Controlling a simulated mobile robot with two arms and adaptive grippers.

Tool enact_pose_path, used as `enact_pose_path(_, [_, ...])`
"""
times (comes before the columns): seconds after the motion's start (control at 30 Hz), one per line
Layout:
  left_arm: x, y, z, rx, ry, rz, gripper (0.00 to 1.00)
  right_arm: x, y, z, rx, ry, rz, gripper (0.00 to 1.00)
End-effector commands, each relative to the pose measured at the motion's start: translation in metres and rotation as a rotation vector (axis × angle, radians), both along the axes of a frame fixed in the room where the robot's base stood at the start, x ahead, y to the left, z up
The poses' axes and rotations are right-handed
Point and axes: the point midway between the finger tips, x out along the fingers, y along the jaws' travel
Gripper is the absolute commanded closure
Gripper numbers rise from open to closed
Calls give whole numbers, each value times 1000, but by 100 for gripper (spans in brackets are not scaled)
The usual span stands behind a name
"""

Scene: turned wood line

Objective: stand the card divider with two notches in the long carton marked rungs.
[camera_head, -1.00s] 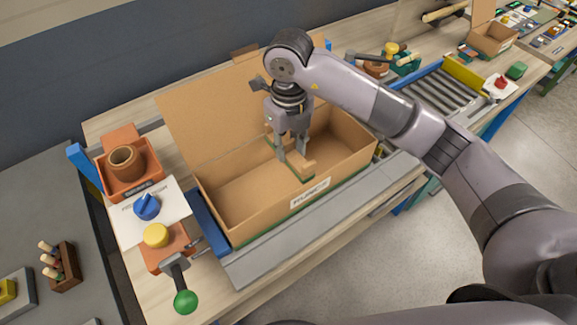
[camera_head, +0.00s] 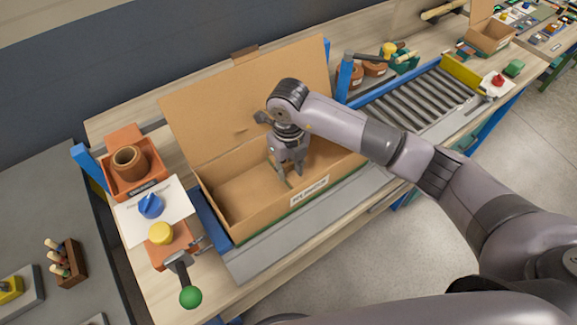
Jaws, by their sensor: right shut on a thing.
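The long carton (camera_head: 262,217) stands open on the bench with its lid flap (camera_head: 235,105) raised at the back. A white label (camera_head: 310,191) is on its front wall; its lettering is too small to read surely. My right gripper (camera_head: 290,181) points down inside the carton, right of its middle, with its fingers below the rim level. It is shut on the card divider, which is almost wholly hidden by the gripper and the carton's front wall. Its notches cannot be made out. My left gripper is not in view.
A roller conveyor (camera_head: 420,100) lies to the right. The carton's left half looks empty.

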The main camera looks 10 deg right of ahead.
Motion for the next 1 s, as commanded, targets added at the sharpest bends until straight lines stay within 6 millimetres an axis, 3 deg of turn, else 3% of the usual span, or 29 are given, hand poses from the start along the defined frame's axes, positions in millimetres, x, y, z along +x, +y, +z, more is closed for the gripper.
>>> enact_pose_path(0.03, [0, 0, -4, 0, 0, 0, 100, 0, 0, -4, 0, 0, 0, 93])
enact_pose_path(0.07, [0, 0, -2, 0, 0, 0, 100, 0, 0, -2, 0, 0, 0, 72])
enact_pose_path(0.33, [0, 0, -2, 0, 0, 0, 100, 0, 0, -1, 0, 1, 0, 54])
enact_pose_path(0.77, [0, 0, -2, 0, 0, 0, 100, 1, 0, 7, 1, -3, 0, 54])
enact_pose_path(1.0, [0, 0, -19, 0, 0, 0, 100, 1, 0, 53, 1, -7, 2, 54])
